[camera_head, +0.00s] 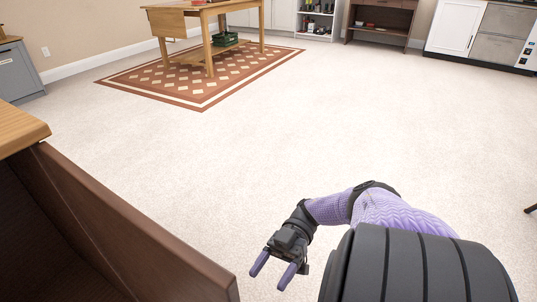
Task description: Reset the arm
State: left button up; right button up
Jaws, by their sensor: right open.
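My right arm (395,212), purple with black joints, comes in from the lower right and bends toward the left. My right gripper (273,270) is near the bottom middle, over the pale carpet. Its two purple fingers are apart, with nothing between them. It is to the right of the brown wooden cabinet's near end. My left arm and left gripper are not in view.
A brown open cabinet (136,228) with a lighter wooden top (20,132) fills the lower left. Pale carpet (330,120) is clear ahead. A wooden table (208,9) stands on a patterned red rug (150,93). Cabinets (455,25) line the far wall.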

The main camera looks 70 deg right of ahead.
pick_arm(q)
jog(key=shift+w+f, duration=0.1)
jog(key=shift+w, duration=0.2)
